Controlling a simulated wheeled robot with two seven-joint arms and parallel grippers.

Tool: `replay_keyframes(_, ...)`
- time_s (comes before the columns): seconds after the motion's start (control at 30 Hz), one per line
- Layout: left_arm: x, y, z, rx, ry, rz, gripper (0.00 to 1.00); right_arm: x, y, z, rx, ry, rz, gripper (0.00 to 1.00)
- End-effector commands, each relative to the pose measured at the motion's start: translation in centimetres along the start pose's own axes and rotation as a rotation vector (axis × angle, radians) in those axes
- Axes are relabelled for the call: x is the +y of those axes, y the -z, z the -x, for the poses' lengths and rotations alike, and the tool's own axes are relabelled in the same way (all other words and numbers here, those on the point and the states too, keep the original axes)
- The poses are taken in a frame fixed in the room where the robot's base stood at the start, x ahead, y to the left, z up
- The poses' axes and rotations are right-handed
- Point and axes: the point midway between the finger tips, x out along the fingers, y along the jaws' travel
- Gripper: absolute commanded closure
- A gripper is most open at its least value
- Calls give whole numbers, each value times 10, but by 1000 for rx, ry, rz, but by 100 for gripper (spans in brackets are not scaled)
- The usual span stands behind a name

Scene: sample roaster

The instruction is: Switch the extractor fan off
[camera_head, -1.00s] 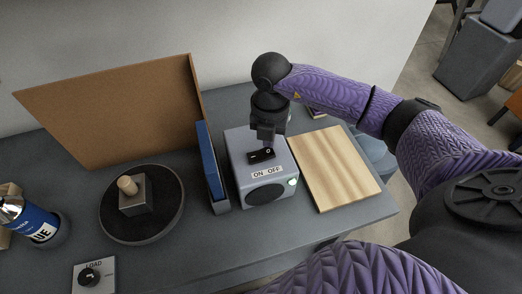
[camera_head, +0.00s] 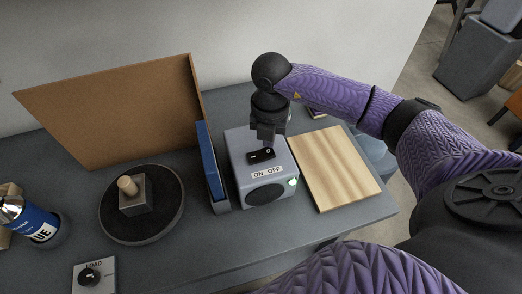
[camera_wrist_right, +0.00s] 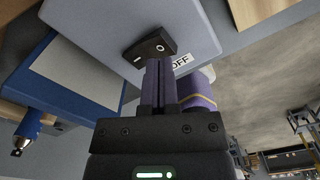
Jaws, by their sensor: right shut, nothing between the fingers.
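The extractor fan is a grey box (camera_head: 242,160) on the bench, with a round dark grille (camera_head: 265,194) on its front and a lit green lamp (camera_head: 292,182) beside it. On its top is a black rocker switch (camera_head: 261,156), with an ON OFF label (camera_head: 266,172) in front of it. The switch also shows in the right wrist view (camera_wrist_right: 140,52). My right gripper (camera_head: 268,146) is shut and empty, pointing down at the switch. In the wrist view its fingertips (camera_wrist_right: 159,62) are at the switch's edge, near the OFF side; I cannot tell if they touch. My left gripper is not in view.
A blue binder (camera_head: 209,160) stands close left of the fan, and a wooden board (camera_head: 335,170) lies close right. A cork panel (camera_head: 115,110) leans behind. A round dark turntable (camera_head: 112,226), a load dial box (camera_head: 92,277) and a blue can (camera_head: 35,222) are further left.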

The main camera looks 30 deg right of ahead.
Motion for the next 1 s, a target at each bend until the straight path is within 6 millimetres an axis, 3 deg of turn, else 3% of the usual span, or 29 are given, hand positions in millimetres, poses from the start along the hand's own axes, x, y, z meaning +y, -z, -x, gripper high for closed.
replay_keyframes(0.5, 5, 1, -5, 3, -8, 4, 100, 0, 0, -7, 0, 1, 0, 100)
replay_keyframes(1.0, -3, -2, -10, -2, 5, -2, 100, 0, 0, -15, 0, 1, 0, 100)
